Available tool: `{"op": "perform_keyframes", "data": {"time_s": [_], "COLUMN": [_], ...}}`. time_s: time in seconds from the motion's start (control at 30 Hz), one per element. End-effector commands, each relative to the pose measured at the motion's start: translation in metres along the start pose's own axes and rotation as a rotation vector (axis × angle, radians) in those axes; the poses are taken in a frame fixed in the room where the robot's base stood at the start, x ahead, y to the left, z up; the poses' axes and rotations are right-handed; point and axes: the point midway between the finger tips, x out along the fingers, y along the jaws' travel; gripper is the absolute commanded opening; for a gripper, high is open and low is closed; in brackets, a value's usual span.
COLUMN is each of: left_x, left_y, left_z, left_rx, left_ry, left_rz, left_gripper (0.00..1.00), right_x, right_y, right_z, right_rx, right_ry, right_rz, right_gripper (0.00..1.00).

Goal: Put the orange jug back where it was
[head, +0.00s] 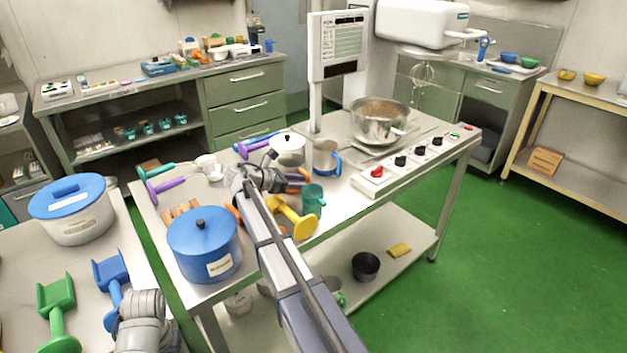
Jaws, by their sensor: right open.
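My right gripper (270,166) reaches over the middle of the work table and is open. Orange parts (297,184) show just right of its wrist, and another orange edge shows to its left. These may belong to the orange jug, but my arm hides much of that spot and I cannot make out a whole jug. A white lidded pot (288,147) stands just beyond the gripper. A teal jug (313,200) and a yellow scoop-like tool (293,218) are right of my forearm. Part of my left arm shows at the bottom left; its gripper is outside the picture.
A blue lidded pot (204,246) stands left of my right forearm. Purple and teal tools (166,184) lie at the table's left.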

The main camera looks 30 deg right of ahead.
Motion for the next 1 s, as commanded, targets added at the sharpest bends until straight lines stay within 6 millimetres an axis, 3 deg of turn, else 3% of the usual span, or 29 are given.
{"op": "perform_keyframes", "data": {"time_s": [0.03,0.2,0.4,1.0], "left_x": [-0.009,-0.021,-0.029,-0.038], "left_y": [-0.001,-0.002,-0.003,-0.004], "left_z": [0.001,0.001,0.002,0.002], "left_rx": [0.0,0.0,0.0,0.0], "left_ry": [0.0,0.0,0.0,0.0], "left_rz": [0.0,0.0,0.0,0.0], "left_gripper": [0.5,0.5,0.5,0.5], "right_x": [-0.014,-0.047,-0.071,-0.082], "right_y": [0.0,0.001,0.0,0.0], "right_z": [0.004,0.003,0.002,0.007], "right_rx": [-0.001,-0.001,0.001,0.001], "right_ry": [0.0,0.0,0.0,0.0], "right_rz": [0.003,0.002,0.0,-0.001], "right_gripper": [0.48,0.48,0.48,0.48]}}
